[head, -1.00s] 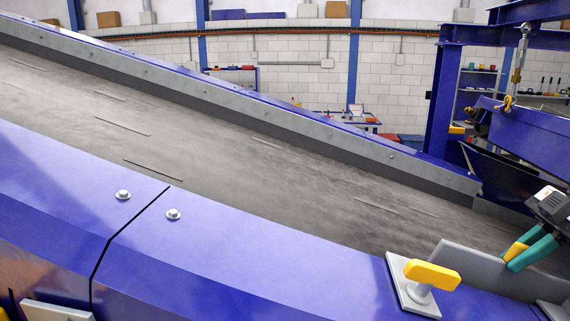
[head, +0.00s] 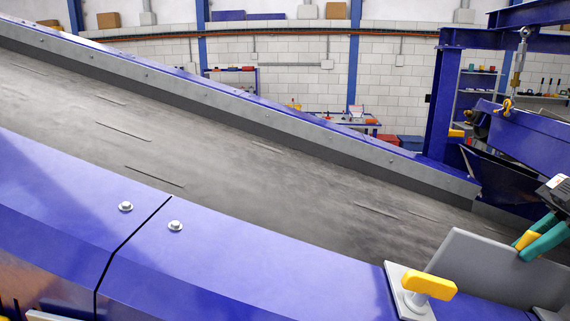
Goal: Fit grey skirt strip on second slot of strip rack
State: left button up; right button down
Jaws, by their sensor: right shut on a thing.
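The grey skirt strip (head: 485,270) is a flat grey plate at the lower right, standing tilted along the near edge of the belt, behind a yellow-handled clamp. My right gripper (head: 527,245), with teal fingers and a yellow pad, is shut on its upper edge; the gripper body is partly cut off by the right picture edge. The strip's lower edge is hidden behind the blue frame and clamp, so I cannot tell whether it touches the frame. The strip rack cannot be made out. My left gripper is not in view.
The yellow clamp handle (head: 428,286) stands on a pale plate (head: 397,285) on the near blue frame (head: 270,270). The grey conveyor belt (head: 230,165) slopes down to the right and is clear. A blue steel frame (head: 443,105) stands at the right, behind the belt.

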jog(key=shift+d+r, duration=0.2)
jog(key=shift+r, duration=0.4)
jog(key=shift+d+r, duration=0.15)
jog(key=shift+r, duration=0.4)
